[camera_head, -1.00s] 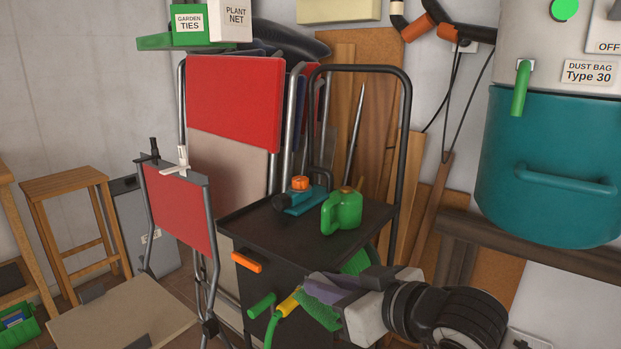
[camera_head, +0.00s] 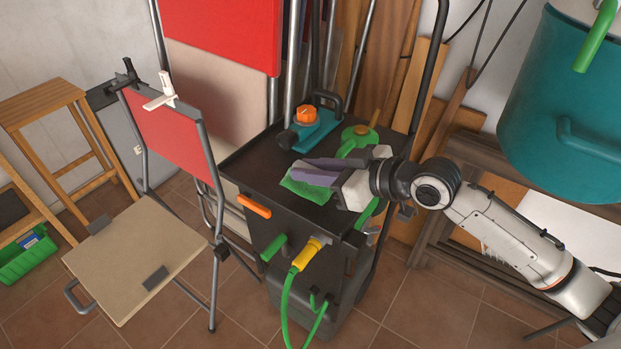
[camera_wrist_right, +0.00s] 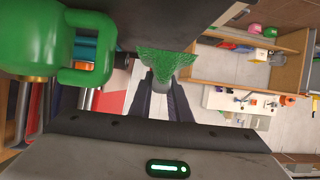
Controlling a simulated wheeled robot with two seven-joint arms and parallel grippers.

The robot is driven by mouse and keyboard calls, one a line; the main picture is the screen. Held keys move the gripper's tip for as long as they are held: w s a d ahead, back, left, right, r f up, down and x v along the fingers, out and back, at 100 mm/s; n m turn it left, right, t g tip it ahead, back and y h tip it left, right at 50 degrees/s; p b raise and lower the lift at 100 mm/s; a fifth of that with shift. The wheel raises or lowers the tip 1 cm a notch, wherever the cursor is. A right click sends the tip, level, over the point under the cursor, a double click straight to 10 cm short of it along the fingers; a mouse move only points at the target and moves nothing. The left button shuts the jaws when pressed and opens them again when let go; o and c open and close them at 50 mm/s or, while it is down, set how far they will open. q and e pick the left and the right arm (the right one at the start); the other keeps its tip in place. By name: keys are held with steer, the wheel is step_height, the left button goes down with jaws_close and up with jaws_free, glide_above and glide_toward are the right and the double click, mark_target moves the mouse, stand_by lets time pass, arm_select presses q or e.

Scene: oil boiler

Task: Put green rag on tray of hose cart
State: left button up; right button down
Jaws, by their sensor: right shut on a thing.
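The hose cart's black tray (camera_head: 245,160) stands right of the folding chair. My right gripper (camera_head: 312,172) is over its front right part, shut on the green rag (camera_head: 305,191). The rag hangs from the fingers against the tray's dark surface; whether it touches the tray I cannot tell. In the right wrist view the rag (camera_wrist_right: 163,62) shows beyond the fingertips, close to the dark tray. My left gripper is not in view.
A green can (camera_head: 357,136), partly hidden behind my right gripper, and a teal tool with an orange knob (camera_head: 306,116) stand at the tray's back. The can also shows close by in the wrist view (camera_wrist_right: 92,50). A green hose (camera_head: 286,300) hangs at the front.

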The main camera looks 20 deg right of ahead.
steer(key=shift+f, duration=1.9)
steer(key=shift+f, duration=0.2)
steer(key=c, duration=1.7)
jaws_free()
steer(key=shift+o, duration=0.2)
steer(key=shift+r, duration=0.1)
steer(key=shift+r, duration=0.2)
steer(key=v, duration=1)
steer(key=shift+s+d+f, duration=0.1)
steer(key=shift+s+d, duration=0.1)
steer(key=shift+d, duration=0.1)
steer(key=shift+s+d+r, duration=0.3)
steer(key=shift+s+r, duration=0.1)
steer(key=shift+s, duration=0.1)
